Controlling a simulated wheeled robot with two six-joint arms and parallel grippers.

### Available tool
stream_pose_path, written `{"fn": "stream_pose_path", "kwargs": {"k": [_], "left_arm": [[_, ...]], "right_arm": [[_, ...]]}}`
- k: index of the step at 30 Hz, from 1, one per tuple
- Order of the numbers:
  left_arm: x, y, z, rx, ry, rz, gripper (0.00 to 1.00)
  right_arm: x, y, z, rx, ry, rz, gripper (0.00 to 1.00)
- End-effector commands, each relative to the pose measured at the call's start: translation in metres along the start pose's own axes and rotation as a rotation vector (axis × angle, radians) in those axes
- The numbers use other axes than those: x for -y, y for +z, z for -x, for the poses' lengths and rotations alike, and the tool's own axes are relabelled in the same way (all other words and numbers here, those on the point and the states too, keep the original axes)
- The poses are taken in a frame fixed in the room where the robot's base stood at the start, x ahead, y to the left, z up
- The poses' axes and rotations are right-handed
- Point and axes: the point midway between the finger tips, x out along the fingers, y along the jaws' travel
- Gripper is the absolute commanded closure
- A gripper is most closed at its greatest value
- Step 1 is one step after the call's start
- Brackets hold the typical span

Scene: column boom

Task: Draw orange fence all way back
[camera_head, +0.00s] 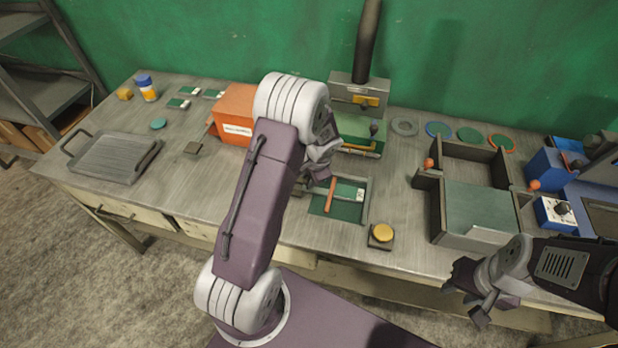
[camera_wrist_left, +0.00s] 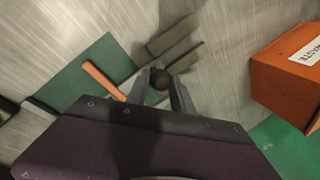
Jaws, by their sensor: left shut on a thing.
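The orange fence (camera_head: 330,194) is a thin bar lying across a green plate (camera_head: 347,211) on the bench, in front of the green press. It also shows in the left wrist view (camera_wrist_left: 101,80), left of my fingers. My left gripper (camera_wrist_left: 161,88) is shut on a dark round knob (camera_wrist_left: 160,77), beside the plate. What the knob joins to is hidden under the gripper. In the head view my left gripper (camera_head: 318,165) is just above and left of the fence, partly hidden by its own arm. My right gripper (camera_head: 470,292) is open and empty at the bench's front edge.
An orange box (camera_head: 235,113) stands left of my left arm. The press (camera_head: 352,132) with a tall dark lever stands behind the plate.

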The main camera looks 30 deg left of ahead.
Motion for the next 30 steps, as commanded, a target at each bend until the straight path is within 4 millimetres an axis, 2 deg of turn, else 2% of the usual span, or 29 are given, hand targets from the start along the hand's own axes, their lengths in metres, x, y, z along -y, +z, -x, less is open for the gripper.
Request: {"fn": "stream_pose_path", "kwargs": {"k": [9,20,30], "left_arm": [[0.0,0.002,-0.001,0.003,0.002,0.001,1.0],[0.043,0.047,-0.013,0.004,0.001,0.003,1.0],[0.048,0.051,-0.015,0.004,0.0,0.0,1.0]], "right_arm": [[0.0,0.0,0.0,0.0,0.0,0.0,0.64],[0.0,-0.001,0.006,0.0,0.0,0.0,0.64],[0.0,-0.001,0.005,0.0,0.0,0.0,0.64]]}}
